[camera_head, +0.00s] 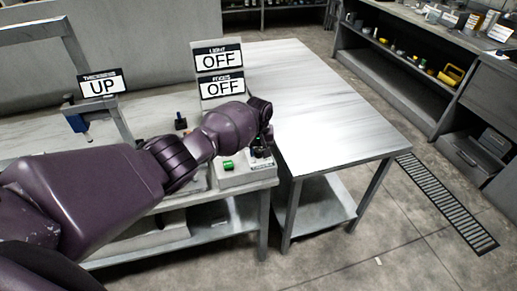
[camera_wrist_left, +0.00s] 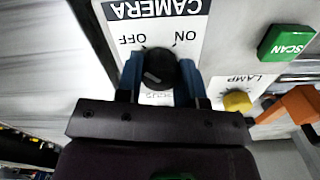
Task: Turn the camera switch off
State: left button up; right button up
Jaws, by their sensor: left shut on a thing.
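The camera switch is a round black knob (camera_wrist_left: 160,68) on a light panel plate (camera_wrist_left: 218,30). In the left wrist view the plate reads CAMERA, OFF and ON upside down, with OFF left of ON. My left gripper (camera_wrist_left: 161,80) has its two blue fingers on either side of the knob and is shut on it. A pale mark shows on the knob's face, but I cannot tell surely which word it points to. In the head view my left gripper (camera_head: 261,142) is at the control box (camera_head: 243,175), and the wrist largely hides the knob. My right gripper is not in view.
A green SCAN button (camera_wrist_left: 286,42), a yellow lamp knob (camera_wrist_left: 237,101) and an orange part (camera_wrist_left: 290,104) sit right of the knob. Two OFF signs (camera_head: 219,72) stand behind the box. A bare metal table (camera_head: 325,105) is to the right.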

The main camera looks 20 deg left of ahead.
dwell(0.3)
pick_arm(q)
jog(key=o, duration=0.9)
jog(key=shift+r, duration=0.15)
